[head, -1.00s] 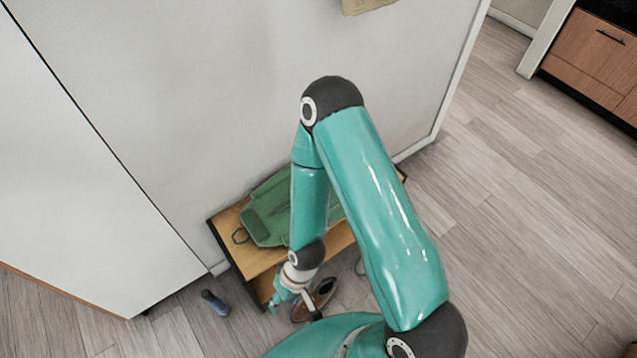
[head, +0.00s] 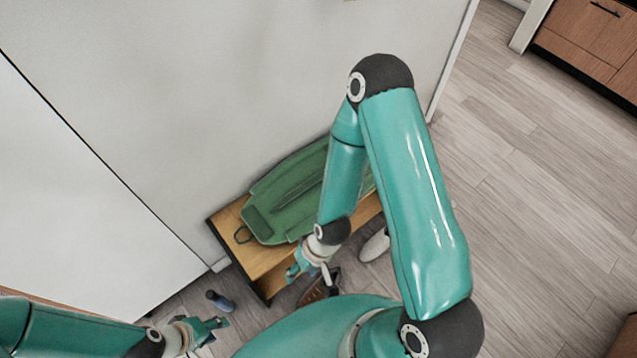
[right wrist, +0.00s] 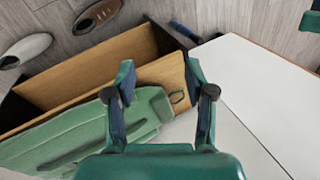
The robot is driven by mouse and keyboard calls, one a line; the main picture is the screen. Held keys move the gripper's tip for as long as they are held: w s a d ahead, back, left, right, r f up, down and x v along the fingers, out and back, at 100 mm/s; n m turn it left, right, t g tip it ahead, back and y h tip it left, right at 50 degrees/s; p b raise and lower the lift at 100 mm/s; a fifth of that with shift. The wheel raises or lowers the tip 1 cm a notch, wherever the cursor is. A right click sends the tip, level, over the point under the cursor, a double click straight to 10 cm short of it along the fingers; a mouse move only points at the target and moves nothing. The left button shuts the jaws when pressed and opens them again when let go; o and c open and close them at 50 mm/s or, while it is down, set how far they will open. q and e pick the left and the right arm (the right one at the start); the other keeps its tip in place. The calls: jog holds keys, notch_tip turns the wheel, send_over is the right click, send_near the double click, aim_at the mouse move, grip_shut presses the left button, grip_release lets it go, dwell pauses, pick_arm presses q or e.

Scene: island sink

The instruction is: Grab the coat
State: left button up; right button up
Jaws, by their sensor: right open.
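A green, flat, folded item (head: 285,200), which looks like the coat, lies on a low wooden bench (head: 262,262) against the pale wall. It also shows in the right wrist view (right wrist: 85,135), at the lower left, with a dark loop at its end. My right gripper (head: 297,273) is open and empty beside the bench's front edge. In the right wrist view its fingers (right wrist: 158,65) are spread over the bench, close to the item's end. My left gripper (head: 215,327) is low at the left, away from the bench; its jaw opening is unclear. My right arm hides part of the item.
A brown shoe (head: 315,290) and a pale shoe (head: 375,246) lie by the bench's front. A dark blue object (head: 219,301) is on the floor at left. A white panel (head: 80,200) stands left of the bench. The wooden floor at right is open.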

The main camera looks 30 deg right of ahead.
jog(key=w+d+f+n+b, duration=0.25)
jog(key=w+d+n, duration=0.2)
jog(key=w, duration=0.35)
jog(key=w+d+f+n+b, duration=0.25)
jog(key=w+n+b, duration=0.2)
jog(key=w, duration=0.35)
jog(key=w+d+r+n+h+b, duration=0.2)
jog(key=w+d+r+n+b, duration=0.15)
jog(key=w+d+n, duration=0.4)
jog(key=w+d+r+n+h+b, duration=0.2)
jog(key=w+d+r+n+b, duration=0.15)
jog(key=d, duration=0.65)
jog(key=n, duration=0.1)
send_over(321, 175)
jog(key=shift+g, duration=0.3)
jog(key=f, duration=0.9)
jog(key=shift+s+a+f, duration=0.15)
jog(key=shift+s+f, duration=0.05)
jog(key=shift+f, duration=0.2)
jog(key=shift+w+d+f, duration=0.1)
jog(key=shift+w+f, duration=0.1)
jog(key=shift+f, duration=1.15)
jog(key=shift+w+d+f, duration=0.1)
jog(key=shift+w+f, duration=0.1)
jog(key=shift+f, duration=1.1)
jog(key=shift+f, duration=0.2)
jog(key=shift+s+a, duration=0.1)
grip_shut()
